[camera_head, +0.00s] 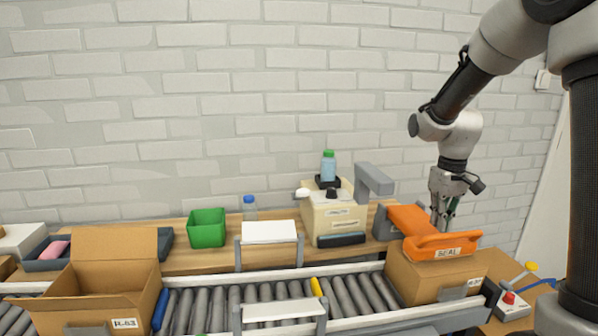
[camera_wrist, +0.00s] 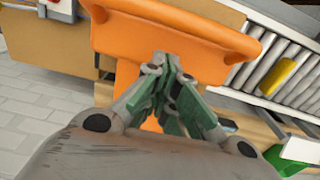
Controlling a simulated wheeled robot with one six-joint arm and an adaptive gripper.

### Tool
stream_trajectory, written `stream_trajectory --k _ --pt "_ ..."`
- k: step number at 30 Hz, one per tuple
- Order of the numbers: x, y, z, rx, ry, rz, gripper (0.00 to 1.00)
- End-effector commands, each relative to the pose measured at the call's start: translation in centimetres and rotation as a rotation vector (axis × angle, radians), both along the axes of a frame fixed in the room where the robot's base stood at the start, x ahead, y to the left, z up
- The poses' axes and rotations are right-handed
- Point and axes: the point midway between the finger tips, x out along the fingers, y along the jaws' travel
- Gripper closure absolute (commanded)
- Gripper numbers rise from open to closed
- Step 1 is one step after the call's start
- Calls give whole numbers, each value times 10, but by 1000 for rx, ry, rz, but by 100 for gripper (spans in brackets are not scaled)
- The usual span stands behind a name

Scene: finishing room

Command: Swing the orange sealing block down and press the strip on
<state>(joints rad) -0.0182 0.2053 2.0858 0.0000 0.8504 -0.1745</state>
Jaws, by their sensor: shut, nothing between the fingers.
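The orange sealing block (camera_head: 443,245), labelled SEAL, lies over the top of a closed brown carton (camera_head: 420,284) at the right end of the roller line. Its orange arm (camera_head: 408,219) runs back to a grey mount behind. In the wrist view the orange block (camera_wrist: 185,35) spans the top, with the carton (camera_wrist: 45,45) beneath it. My gripper (camera_head: 443,226) points down just behind the block's handle bar. Its fingers (camera_wrist: 172,110) are shut and empty above the orange arm. I cannot tell whether they touch it. The strip is hard to make out.
An open carton (camera_head: 100,290) stands on the left of the roller conveyor (camera_head: 255,296). A beige machine with a bottle (camera_head: 328,165), a green bin (camera_head: 207,228) and a blue-capped bottle (camera_head: 250,208) stand behind. A red-button box (camera_head: 509,299) is right of the closed carton.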

Motion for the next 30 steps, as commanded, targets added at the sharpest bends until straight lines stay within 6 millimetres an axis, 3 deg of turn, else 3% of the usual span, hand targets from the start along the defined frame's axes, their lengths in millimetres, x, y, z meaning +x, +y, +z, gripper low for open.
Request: stream_trajectory --k 30 --pt "0 0 -8 0 1 0 100"
